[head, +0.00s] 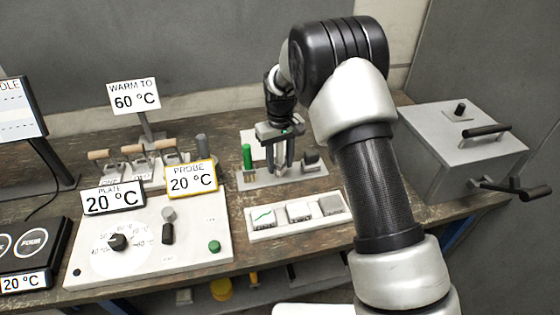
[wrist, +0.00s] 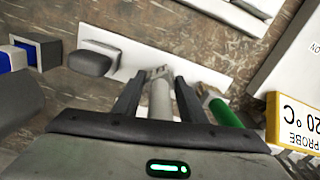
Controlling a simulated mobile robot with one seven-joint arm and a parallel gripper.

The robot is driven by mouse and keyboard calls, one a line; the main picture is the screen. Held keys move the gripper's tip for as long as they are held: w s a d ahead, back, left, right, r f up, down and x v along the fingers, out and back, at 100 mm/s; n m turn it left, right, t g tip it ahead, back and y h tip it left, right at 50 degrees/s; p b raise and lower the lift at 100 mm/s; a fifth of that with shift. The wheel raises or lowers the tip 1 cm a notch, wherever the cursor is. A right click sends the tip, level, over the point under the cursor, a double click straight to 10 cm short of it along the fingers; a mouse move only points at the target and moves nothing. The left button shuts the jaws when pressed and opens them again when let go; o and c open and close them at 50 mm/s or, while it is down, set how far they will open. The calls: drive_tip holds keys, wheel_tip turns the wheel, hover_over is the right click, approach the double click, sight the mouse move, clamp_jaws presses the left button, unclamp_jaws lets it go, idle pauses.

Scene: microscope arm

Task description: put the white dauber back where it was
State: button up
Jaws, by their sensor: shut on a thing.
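My gripper (head: 280,167) points down over a pale rack strip (head: 312,181) at the middle of the bench. In the wrist view its dark fingers (wrist: 160,82) are shut on the white dauber (wrist: 160,99), a pale cylinder. The dauber's far end lies over the white strip (wrist: 205,76); I cannot tell whether it touches it. A green dauber (head: 247,157) stands at the left of the rack; it also shows in the wrist view (wrist: 227,113). In the head view the fingers largely hide the white dauber.
A dark grey block (head: 311,158) stands on the rack right of my gripper. A tray of small square slides (head: 299,212) lies in front. A control panel with signs (head: 140,240) is at left. A grey box with handles (head: 462,140) stands at right.

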drive_tip(key=shift+f, duration=0.15)
drive_tip(key=o, duration=1.1)
drive_tip(key=shift+c, duration=0.2)
